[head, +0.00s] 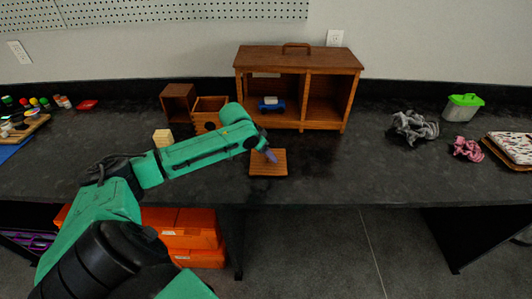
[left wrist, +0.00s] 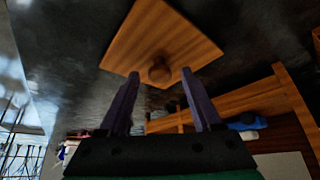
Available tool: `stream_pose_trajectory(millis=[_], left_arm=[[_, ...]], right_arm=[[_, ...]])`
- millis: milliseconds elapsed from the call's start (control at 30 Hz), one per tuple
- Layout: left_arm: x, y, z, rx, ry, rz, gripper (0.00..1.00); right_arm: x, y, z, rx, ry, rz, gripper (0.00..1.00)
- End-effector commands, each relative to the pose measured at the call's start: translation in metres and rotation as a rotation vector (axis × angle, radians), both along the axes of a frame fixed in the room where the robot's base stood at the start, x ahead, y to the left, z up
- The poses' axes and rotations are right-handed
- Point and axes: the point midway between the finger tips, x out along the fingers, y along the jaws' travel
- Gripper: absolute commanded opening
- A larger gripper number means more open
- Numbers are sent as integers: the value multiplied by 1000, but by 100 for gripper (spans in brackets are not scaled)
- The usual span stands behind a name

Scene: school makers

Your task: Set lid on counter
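The lid is a square wooden plate with a round knob. In the head view the lid (head: 268,168) appears to lie flat on the dark counter (head: 340,175), near its front edge and in front of the wooden cabinet. In the left wrist view the lid (left wrist: 190,40) is just beyond the fingertips, with its knob (left wrist: 160,72) facing me. My left gripper (head: 270,155) is at the lid's far side. In the left wrist view the left gripper (left wrist: 160,74) is open, its purple fingers apart with the knob between their tips, gaps on both sides. My right gripper is out of view.
A wooden cabinet (head: 300,60) with a blue object (head: 271,104) inside stands behind. Two small wooden boxes (head: 178,103) (head: 209,104) and a pale block (head: 163,138) are to the left. A grey cloth (head: 414,127) and green-lidded container (head: 462,108) are right. Counter between is clear.

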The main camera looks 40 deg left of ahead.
Motion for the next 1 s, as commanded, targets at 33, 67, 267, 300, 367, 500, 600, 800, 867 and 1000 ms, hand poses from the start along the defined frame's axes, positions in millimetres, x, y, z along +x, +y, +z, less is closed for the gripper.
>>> stream_pose_trajectory(millis=[33, 67, 267, 300, 367, 500, 600, 800, 867, 1000], left_arm=[[0, 0, 0, 0, 0, 0, 66], [0, 0, 0, 0, 0, 0, 66], [-6, 3, 11, 3, -1, 1, 66], [-9, 4, 18, 4, -1, 1, 66], [-17, 4, 30, 8, 1, -3, 66], [-32, 6, 57, 12, 5, -4, 66], [-37, 9, 68, 13, 1, -3, 66], [-48, 8, 94, 7, -2, -5, 66], [-53, 9, 101, 5, -3, -4, 66], [-58, 10, 105, -1, -1, 1, 66]], right_arm=[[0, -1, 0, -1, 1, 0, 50], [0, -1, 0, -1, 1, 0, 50], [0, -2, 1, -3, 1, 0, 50], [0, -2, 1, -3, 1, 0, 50], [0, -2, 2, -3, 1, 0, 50], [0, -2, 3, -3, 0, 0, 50], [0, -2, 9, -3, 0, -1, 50], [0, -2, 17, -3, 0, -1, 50], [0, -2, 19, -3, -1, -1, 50], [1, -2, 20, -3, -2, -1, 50]])
